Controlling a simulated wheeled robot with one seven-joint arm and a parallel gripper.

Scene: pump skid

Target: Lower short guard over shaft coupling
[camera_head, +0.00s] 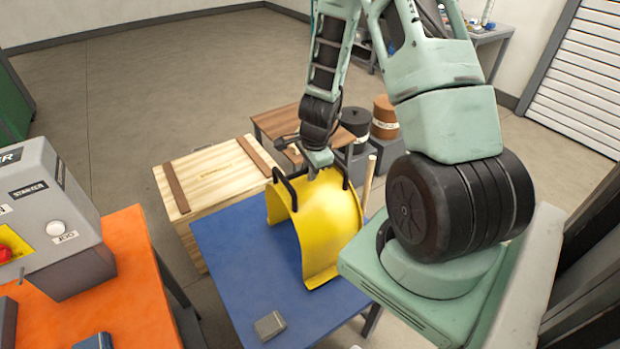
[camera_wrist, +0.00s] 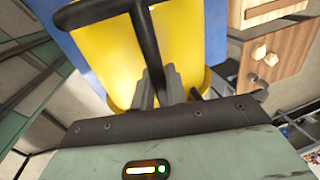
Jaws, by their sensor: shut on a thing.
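A yellow arched guard (camera_head: 325,220) with two black handles is over the blue table (camera_head: 225,250) in the head view. It also shows in the wrist view (camera_wrist: 105,50). My gripper (camera_head: 318,160) is at the guard's top, at the far handle. In the wrist view my gripper's fingers (camera_wrist: 158,88) are closed around a black handle bar (camera_wrist: 145,40). The guard stands upright with its open side down. I cannot tell whether its lower edges touch the blue table. The shaft coupling is not seen in either view.
A grey control box (camera_head: 50,215) sits on an orange table (camera_head: 125,270) at left. A wooden crate (camera_head: 215,180) stands behind the blue table. A small grey block (camera_head: 269,325) lies on the blue table's near part. Black and brown drums (camera_head: 384,118) stand behind.

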